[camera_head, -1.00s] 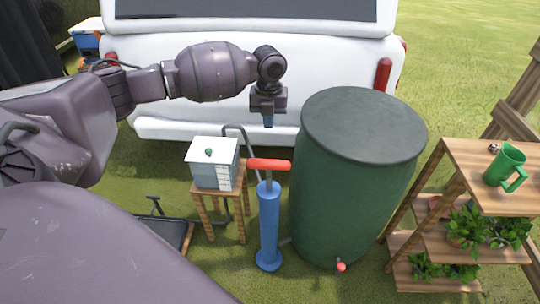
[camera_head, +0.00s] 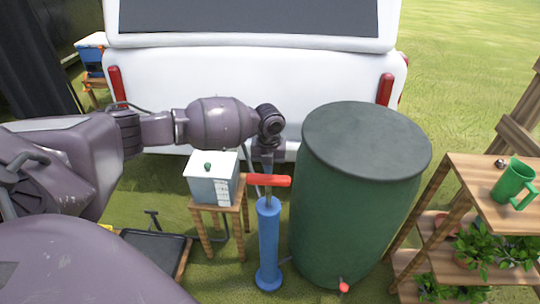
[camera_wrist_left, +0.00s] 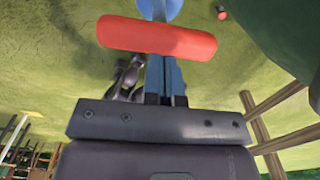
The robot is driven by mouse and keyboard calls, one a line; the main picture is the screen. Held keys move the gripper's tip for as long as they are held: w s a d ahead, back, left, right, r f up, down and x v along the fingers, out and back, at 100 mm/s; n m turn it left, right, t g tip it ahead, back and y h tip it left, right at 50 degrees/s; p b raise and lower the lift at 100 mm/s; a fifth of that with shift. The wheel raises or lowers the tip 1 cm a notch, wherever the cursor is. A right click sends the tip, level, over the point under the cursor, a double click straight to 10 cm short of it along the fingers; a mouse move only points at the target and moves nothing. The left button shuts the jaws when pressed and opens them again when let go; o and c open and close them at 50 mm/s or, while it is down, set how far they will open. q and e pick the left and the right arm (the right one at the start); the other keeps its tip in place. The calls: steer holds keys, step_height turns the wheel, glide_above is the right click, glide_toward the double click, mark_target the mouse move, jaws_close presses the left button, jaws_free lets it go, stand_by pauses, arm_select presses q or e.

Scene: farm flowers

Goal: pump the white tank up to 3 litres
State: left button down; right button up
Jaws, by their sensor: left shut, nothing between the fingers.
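The white tank (camera_head: 205,188) is a pale box with a white lid, a green knob and a marked scale on its side; I cannot read a level. It stands on a wooden stool (camera_head: 202,208). The blue pump (camera_head: 269,245) stands upright on the grass to its right. Its red handle (camera_head: 268,180) sits a little above the barrel. My left gripper (camera_head: 267,163) is shut and empty, pointing down just behind the handle. In the left wrist view, its fingers (camera_wrist_left: 165,65) come up close to the red handle (camera_wrist_left: 155,37); contact cannot be told. My right gripper is out of view.
A large green barrel (camera_head: 350,220) with a red tap stands close to the pump's right. A wooden shelf (camera_head: 480,190) with a green jug (camera_head: 515,183) and plants is at the right. A white vehicle (camera_head: 250,75) stands behind. A black tray (camera_head: 155,250) lies left of the stool.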

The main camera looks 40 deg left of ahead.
arm_select(q)
steer(key=shift+f, duration=1.15)
steer(key=shift+f+b, duration=0.3)
steer(key=shift+f, duration=0.05)
step_height(320, 180, down, 9)
steer(key=b, duration=0.3)
steer(key=shift+s, duration=0.15)
steer(key=shift+f+b, duration=0.25)
steer(key=shift+b, duration=0.05)
steer(key=shift+r, duration=0.2)
